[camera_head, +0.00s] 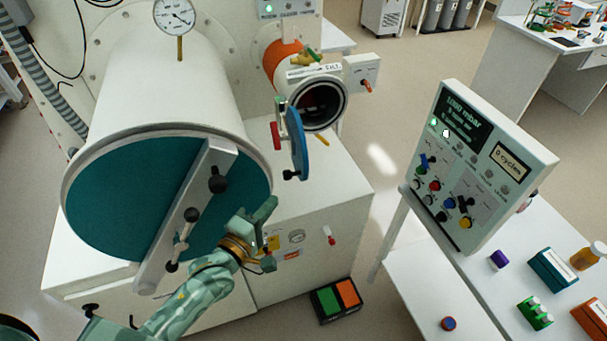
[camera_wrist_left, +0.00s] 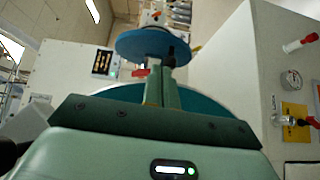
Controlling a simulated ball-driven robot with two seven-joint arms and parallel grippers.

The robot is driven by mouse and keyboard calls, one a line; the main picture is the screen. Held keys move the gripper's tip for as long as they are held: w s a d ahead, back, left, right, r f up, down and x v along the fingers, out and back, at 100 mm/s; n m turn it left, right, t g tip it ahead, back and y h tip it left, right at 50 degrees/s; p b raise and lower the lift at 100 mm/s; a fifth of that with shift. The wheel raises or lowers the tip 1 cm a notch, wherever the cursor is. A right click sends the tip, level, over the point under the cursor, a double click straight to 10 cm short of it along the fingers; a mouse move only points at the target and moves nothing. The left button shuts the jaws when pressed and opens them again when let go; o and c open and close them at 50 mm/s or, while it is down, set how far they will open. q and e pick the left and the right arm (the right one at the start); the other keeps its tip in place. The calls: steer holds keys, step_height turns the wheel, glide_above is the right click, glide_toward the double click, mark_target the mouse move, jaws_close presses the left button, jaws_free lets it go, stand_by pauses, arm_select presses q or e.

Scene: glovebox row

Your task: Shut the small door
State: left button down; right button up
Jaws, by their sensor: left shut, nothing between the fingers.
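The small door is a blue disc (camera_head: 299,145) on the small white tube-shaped port (camera_head: 297,85). It stands open, seen nearly edge-on at the left of the port's mouth, and the dark round opening (camera_head: 321,102) is uncovered. A black knob (camera_head: 290,175) sits at its lower end. My left gripper (camera_head: 268,208) is shut and empty, below and left of the small door and in front of the large teal door. In the left wrist view the blue disc (camera_wrist_left: 152,45) appears beyond my closed fingertips (camera_wrist_left: 161,75); a gap or contact cannot be judged there. My right gripper is not visible.
The large teal door (camera_head: 125,190) with its white bar (camera_head: 190,215) closes the big chamber on the left. A control panel (camera_head: 480,165) stands at the right above a white table with small containers. A two-colour pedal (camera_head: 337,300) lies on the floor.

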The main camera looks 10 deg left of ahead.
mark_target(301, 167)
arm_select(q)
steer(key=shift+n, duration=0.3)
steer(key=x, duration=1)
steer(key=shift+w+f, duration=0.15)
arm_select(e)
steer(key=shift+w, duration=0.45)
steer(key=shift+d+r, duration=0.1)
